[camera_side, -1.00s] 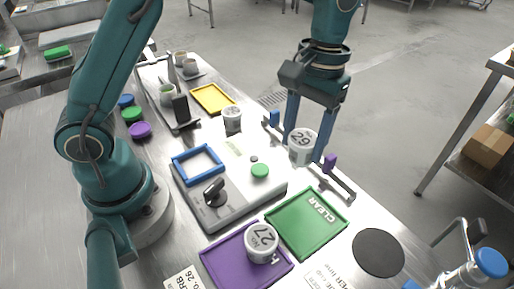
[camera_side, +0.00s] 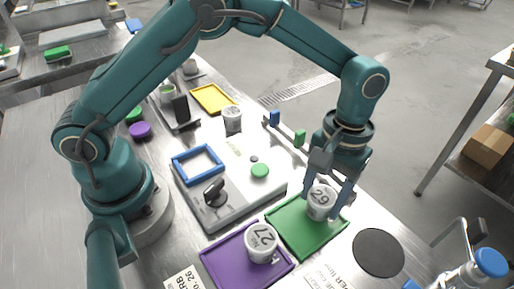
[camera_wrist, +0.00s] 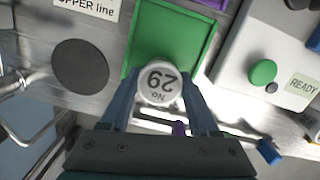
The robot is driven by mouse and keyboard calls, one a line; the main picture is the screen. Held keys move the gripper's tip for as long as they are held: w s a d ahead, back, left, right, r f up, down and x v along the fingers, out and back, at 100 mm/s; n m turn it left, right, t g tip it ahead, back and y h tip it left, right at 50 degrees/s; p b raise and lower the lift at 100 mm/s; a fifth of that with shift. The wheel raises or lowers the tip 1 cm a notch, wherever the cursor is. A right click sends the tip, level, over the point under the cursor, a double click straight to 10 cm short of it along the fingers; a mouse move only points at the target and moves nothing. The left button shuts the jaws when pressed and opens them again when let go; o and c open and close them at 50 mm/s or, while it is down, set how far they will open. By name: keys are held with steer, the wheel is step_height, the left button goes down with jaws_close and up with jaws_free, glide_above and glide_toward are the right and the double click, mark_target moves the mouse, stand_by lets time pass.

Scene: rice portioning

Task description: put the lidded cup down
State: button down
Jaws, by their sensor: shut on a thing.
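The lidded cup is white and marked 29 (camera_side: 321,201). It is between the fingers of my gripper (camera_side: 327,193), which is shut on it. In the side view it is over the far right part of the green tray (camera_side: 297,243). In the wrist view the cup (camera_wrist: 160,84) covers the near edge of the green tray (camera_wrist: 166,38). Its top faces the wrist camera. I cannot tell whether its base touches the tray.
A cup marked 27 (camera_side: 261,241) stands on the purple tray (camera_side: 226,270) beside the green one. A black disc (camera_side: 378,252) lies to the right. A grey device with a green button (camera_side: 260,171) stands to the left. A rail with coloured clips (camera_side: 287,128) runs behind.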

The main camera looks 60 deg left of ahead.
mark_target(327, 191)
steer(key=shift+f, duration=0.15)
steer(key=shift+c, duration=0.6)
jaws_free()
steer(key=a+r+t, duration=0.1)
steer(key=a+r, duration=0.2)
steer(key=r, duration=0.5)
steer(key=a+r+t, duration=0.1)
steer(key=a+r, duration=0.1)
steer(key=r, duration=0.7)
steer(key=s+a+f+m+t, duration=0.1)
steer(key=s+a+t, duration=0.1)
steer(key=s+a, duration=0.3)
steer(key=s+a+f+m+t, duration=0.1)
steer(key=s+a+f+t, duration=0.1)
steer(key=s, duration=0.5)
steer(key=shift+s+a+f+t, duration=0.25)
steer(key=shift+a+t, duration=0.25)
steer(key=shift+a, duration=0.9)
